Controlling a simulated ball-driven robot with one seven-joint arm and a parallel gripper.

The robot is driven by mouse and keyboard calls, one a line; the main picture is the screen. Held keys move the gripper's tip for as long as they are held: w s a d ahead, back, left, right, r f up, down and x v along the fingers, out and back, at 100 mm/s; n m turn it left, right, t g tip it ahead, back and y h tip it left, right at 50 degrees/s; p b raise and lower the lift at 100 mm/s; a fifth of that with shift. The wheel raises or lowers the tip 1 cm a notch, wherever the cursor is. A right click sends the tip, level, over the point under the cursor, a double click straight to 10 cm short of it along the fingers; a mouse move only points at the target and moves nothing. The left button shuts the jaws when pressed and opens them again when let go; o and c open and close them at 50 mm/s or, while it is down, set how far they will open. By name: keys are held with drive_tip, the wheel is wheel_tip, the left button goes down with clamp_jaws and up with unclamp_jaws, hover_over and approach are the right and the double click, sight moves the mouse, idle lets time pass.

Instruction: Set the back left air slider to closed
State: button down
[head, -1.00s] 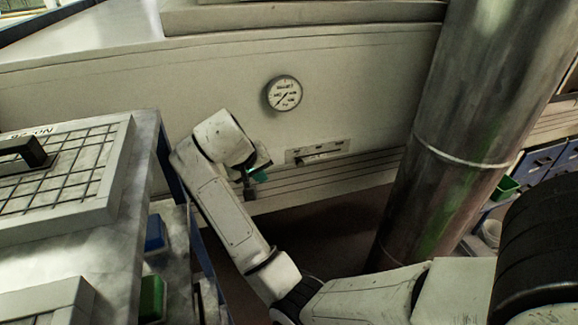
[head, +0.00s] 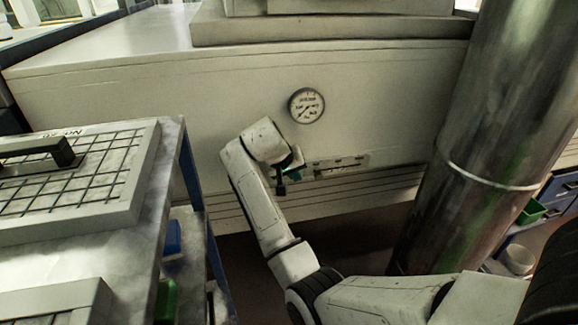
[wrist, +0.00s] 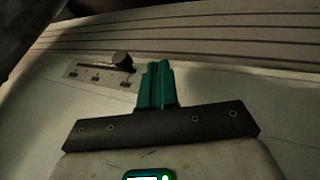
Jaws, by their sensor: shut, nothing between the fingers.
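An air slider on a pale plate (head: 350,163) sits on the side wall of the tunnel housing, below a round dial. In the wrist view the slider plate (wrist: 84,74) shows a dark slot, several marks and a dark round knob (wrist: 122,59) at the slot's right end. The mark labels are too small to read, and I cannot tell which of the tunnel's sliders this is. My gripper (head: 291,174) is beside the plate's left end in the head view. In the wrist view its teal fingers (wrist: 158,68) are together and empty, just right of the knob, apparently apart from it.
A round dial (head: 306,105) is above the slider. A thick metal pipe (head: 480,130) rises to the right. A bench with a gridded tray (head: 140,198) stands close on the left. Horizontal grooves (head: 385,184) run along the wall below the plate.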

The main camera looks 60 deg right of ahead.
sight(308, 173)
drive_tip(key=shift+s+d+f+p, duration=0.15)
drive_tip(key=shift+s+d+p, duration=0.05)
drive_tip(key=shift+s+d, duration=0.5)
drive_tip(key=shift+s+d+f+p, duration=0.1)
drive_tip(key=shift+s+d+p, duration=0.05)
drive_tip(key=shift+s+d, duration=0.55)
drive_tip(key=shift+a, duration=0.1)
drive_tip(key=shift+s, duration=0.15)
drive_tip(key=s+d+p, duration=0.1)
drive_tip(key=s+d, duration=0.2)
drive_tip(key=s+d+p, duration=0.2)
drive_tip(key=s+d, duration=0.1)
drive_tip(key=s, duration=0.1)
drive_tip(key=s+d+p, duration=0.1)
drive_tip(key=s+d, duration=0.2)
drive_tip(key=shift+s+r+p, duration=0.1)
drive_tip(key=shift+s+p, duration=0.1)
drive_tip(key=shift+p, duration=0.1)
drive_tip(key=shift+s+d, duration=0.2)
drive_tip(key=shift+s, duration=0.25)
